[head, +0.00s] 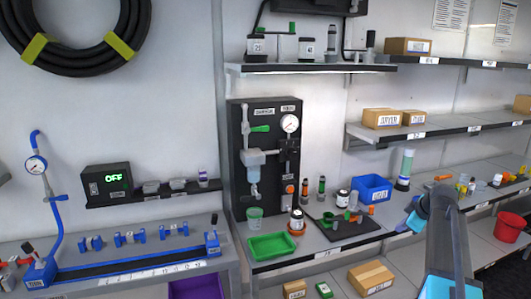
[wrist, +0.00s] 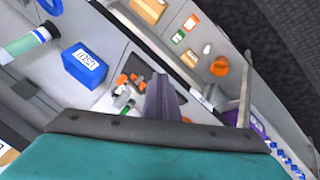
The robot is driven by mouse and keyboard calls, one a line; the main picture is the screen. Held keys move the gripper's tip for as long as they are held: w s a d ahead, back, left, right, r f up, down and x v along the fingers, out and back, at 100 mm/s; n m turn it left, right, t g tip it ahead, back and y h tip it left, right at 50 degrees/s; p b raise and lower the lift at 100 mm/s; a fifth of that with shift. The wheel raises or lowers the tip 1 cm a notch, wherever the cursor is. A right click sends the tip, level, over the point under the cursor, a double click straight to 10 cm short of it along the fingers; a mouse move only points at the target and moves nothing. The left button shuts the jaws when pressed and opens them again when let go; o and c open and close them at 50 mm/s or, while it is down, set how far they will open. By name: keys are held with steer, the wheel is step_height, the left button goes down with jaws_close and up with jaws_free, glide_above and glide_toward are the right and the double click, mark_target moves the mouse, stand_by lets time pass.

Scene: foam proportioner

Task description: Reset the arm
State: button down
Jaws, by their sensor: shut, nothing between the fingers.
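My gripper (wrist: 163,98) shows in the wrist view with its dark fingers together and nothing between them. My arm (head: 441,225) rises at the right of the head view, in front of the lower shelf. I cannot make out the fingers in the head view. The black proportioner panel (head: 238,185), with a round gauge and a green lever, stands upright left of my arm and apart from it.
A blue bin (head: 372,188) stands on the bench and shows in the wrist view (wrist: 84,64). A green tray (head: 272,246) and a dark mat (head: 343,230) with small parts lie in front of the panel. A red bucket (head: 509,227) stands at the right.

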steer(key=s+a+f+n+g+y, duration=0.1)
steer(key=a+f, duration=0.5)
steer(key=f, duration=0.3)
steer(key=a+f+g+y, duration=0.1)
steer(key=a+f+g, duration=0.1)
steer(key=a+f, duration=0.5)
steer(key=s+a+f+g, duration=0.2)
steer(key=s+a+f, duration=0.4)
steer(key=f, duration=0.4)
steer(key=s+a+f+g, duration=0.1)
steer(key=s+a+f, duration=0.45)
steer(key=f, duration=0.45)
steer(key=s+a+f+m+g, duration=0.1)
steer(key=s+a+f+g, duration=0.15)
steer(key=s+f, duration=0.55)
steer(key=s+a+f+m+g, duration=0.15)
steer(key=s+a+f, duration=0.3)
steer(key=s, duration=0.65)
steer(key=s+f+m+g+h, duration=0.2)
steer(key=s+m, duration=0.6)
steer(key=s, duration=0.9)
step_height(320, 180, down, 2)
steer(key=shift+s+d+f+g+h, duration=0.1)
steer(key=shift+s+d+g+h, duration=0.05)
steer(key=shift+s+g+h, duration=0.3)
